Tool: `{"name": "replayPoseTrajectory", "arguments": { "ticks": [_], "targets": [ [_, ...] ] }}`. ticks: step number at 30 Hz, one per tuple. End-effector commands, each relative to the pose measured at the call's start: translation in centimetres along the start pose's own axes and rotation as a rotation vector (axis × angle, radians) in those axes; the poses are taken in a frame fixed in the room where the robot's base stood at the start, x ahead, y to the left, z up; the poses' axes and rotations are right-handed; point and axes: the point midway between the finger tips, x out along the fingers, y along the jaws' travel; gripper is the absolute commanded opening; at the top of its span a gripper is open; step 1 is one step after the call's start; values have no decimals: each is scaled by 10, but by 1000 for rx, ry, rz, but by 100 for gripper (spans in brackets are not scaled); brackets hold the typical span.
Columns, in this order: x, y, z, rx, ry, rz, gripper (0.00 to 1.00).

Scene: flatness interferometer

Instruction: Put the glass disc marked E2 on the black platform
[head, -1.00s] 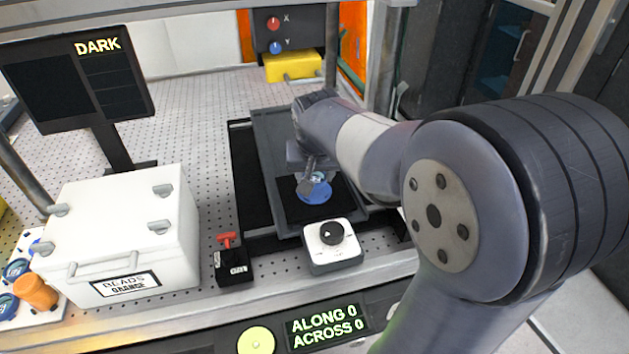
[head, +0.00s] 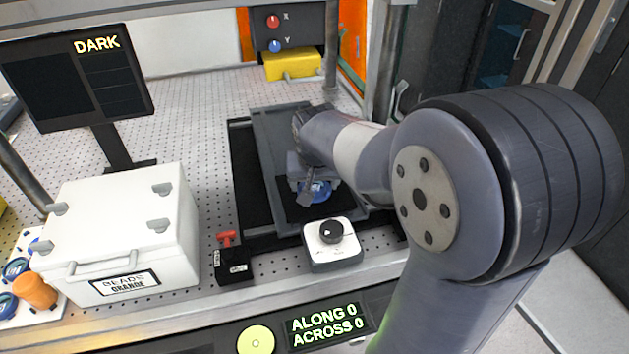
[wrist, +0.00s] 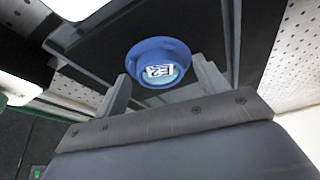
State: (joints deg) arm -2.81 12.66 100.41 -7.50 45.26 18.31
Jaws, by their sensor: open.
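A blue-rimmed glass disc (wrist: 158,62) with a white label rests flat on the black platform (wrist: 105,45). Its label seems to read E2, but it is tilted and small in the wrist view. In the head view the disc (head: 318,192) is partly covered by my gripper (head: 312,190). In the wrist view my gripper (wrist: 165,82) is open, with one finger on the left and one on the right of the disc's near side. A gap shows between the fingers and the disc, and nothing is held.
A white knob box (head: 332,243) and a black box with a red switch (head: 233,262) stand in front of the platform. A white lidded case (head: 120,235) stands left. Other blue discs (head: 15,268) and an orange object (head: 36,291) sit at far left.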

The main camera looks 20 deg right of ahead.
Motion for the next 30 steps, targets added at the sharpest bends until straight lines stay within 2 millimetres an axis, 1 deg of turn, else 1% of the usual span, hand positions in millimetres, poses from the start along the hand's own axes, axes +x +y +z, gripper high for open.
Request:
{"name": "replayPoseTrajectory", "arguments": {
  "ticks": [5, 8, 11, 15, 18, 21, 25, 30],
  "targets": [
    [-5, 0, -2, 0, 1, 0, 69],
    [-17, 0, -2, 0, 5, -1, 69],
    [-37, 0, -2, 0, 7, -2, 69],
    [-69, 0, -2, 0, 7, -2, 69],
    [-89, -1, -2, -1, 5, -2, 69],
    [-105, 0, -2, -1, 3, -1, 69],
    [-118, 0, -2, 0, 2, -1, 69],
    [-123, 0, -1, 0, -1, 0, 69]
  ]
}}
